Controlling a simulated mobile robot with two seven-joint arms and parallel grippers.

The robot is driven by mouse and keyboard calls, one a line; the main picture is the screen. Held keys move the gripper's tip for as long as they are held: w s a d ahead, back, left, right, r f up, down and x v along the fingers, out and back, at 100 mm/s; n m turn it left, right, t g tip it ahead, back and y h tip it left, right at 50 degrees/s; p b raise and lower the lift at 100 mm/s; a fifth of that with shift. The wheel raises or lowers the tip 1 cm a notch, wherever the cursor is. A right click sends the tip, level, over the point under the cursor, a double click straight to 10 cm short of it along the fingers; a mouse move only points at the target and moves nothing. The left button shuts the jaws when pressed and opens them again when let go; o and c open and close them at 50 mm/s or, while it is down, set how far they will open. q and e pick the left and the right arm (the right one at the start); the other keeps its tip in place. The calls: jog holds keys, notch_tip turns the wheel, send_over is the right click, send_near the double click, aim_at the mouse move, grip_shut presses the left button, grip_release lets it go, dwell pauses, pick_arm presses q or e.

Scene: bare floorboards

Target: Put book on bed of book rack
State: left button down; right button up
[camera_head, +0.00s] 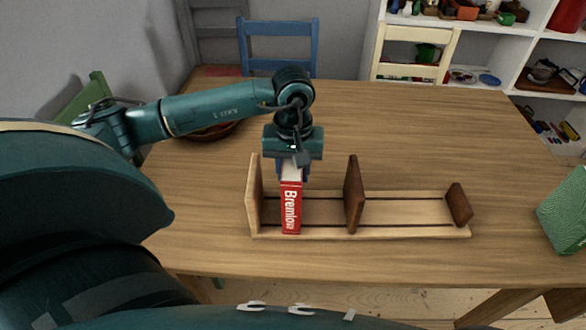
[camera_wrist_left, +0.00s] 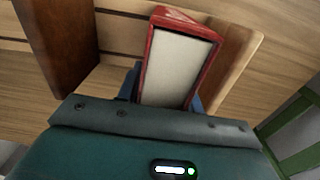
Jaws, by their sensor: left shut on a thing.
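A red book with the white word "Bremlow" on its spine (camera_head: 291,207) stands upright in the left compartment of the wooden book rack (camera_head: 410,232), between the light left end panel and the dark middle divider. My left gripper (camera_head: 291,172) points down from above and is shut on the book's top part. In the left wrist view, the book (camera_wrist_left: 180,66) shows its pale page edge and red cover between the fingers. The book's lower end appears at the rack's bed; whether it touches cannot be told. My right gripper is not in view.
The rack's right part is empty, up to a short dark end block (camera_head: 459,204). A green box (camera_head: 565,212) stands at the table's right edge. A bowl (camera_head: 212,130) sits behind my left arm. The wooden table (camera_head: 420,130) is clear behind the rack.

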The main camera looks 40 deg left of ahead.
pick_arm(q)
jog(key=c, duration=0.9)
grip_release()
jog(key=shift+r, duration=0.3)
notch_tip(320, 180, up, 12)
jog(key=shift+f+b, duration=0.2)
jog(key=shift+b, duration=0.15)
